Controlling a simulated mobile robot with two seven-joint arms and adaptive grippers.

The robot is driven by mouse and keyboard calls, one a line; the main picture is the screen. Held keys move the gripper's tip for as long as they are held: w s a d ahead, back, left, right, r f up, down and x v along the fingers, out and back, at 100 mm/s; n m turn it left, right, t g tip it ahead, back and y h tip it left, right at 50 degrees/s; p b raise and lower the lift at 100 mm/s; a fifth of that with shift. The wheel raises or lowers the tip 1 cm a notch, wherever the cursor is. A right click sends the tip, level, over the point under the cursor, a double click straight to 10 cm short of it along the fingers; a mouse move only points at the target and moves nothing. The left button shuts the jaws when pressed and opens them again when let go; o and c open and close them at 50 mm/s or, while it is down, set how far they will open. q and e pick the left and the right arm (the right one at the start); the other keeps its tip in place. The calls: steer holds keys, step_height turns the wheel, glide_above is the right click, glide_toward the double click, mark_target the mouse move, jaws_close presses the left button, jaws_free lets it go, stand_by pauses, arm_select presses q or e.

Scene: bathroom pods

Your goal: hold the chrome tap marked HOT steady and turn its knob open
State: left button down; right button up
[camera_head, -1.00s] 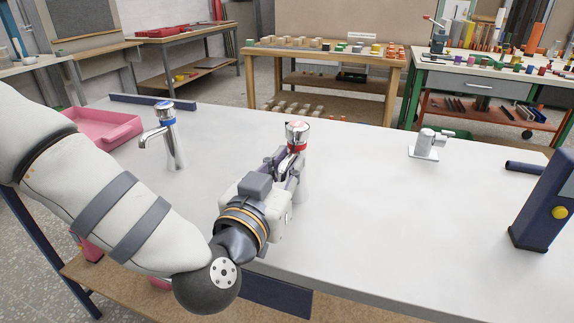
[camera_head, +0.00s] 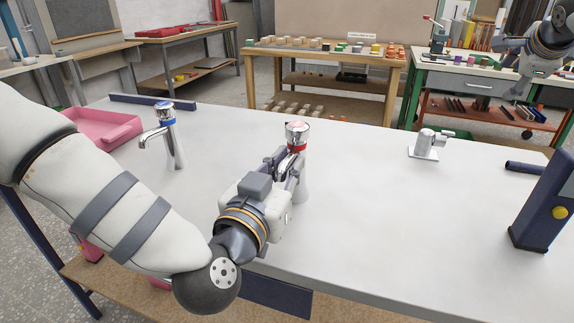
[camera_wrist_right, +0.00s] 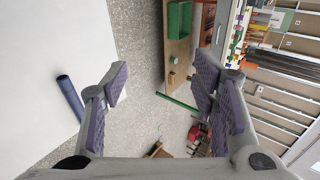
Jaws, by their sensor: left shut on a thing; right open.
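The tap with the red ring (camera_head: 297,133) stands upright on the white table, its chrome knob on top. Any HOT marking is too small to read. My left gripper (camera_head: 284,168) is shut on this tap's body, below the red ring, and hides much of the body and spout. My right gripper (camera_head: 525,88) is at the upper right of the head view, high and far from the tap. In the right wrist view, its two fingers (camera_wrist_right: 160,88) are wide apart with nothing between them.
A second tap with a blue ring (camera_head: 168,135) stands to the left, beside a pink tray (camera_head: 105,128). A small chrome fitting (camera_head: 425,147) and a dark blue post (camera_head: 545,205) are on the right. The white tabletop (camera_head: 365,215) right of the held tap is clear.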

steer(key=a+r+n+y, duration=0.15)
steer(key=a+n, duration=0.25)
steer(key=a, duration=0.8)
steer(key=r+n+g, duration=0.1)
steer(key=n+g, duration=0.4)
steer(key=n, duration=0.8)
glide_above(295, 125)
steer(key=shift+w+d, duration=0.25)
steer(key=shift+w, duration=0.05)
steer(key=shift+s+a+f+n, duration=0.15)
steer(key=shift+f+n, duration=0.1)
steer(key=shift+n, duration=0.05)
step_height(295, 125, down, 9)
steer(key=shift+r, duration=0.2)
steer(key=shift+c, duration=0.5)
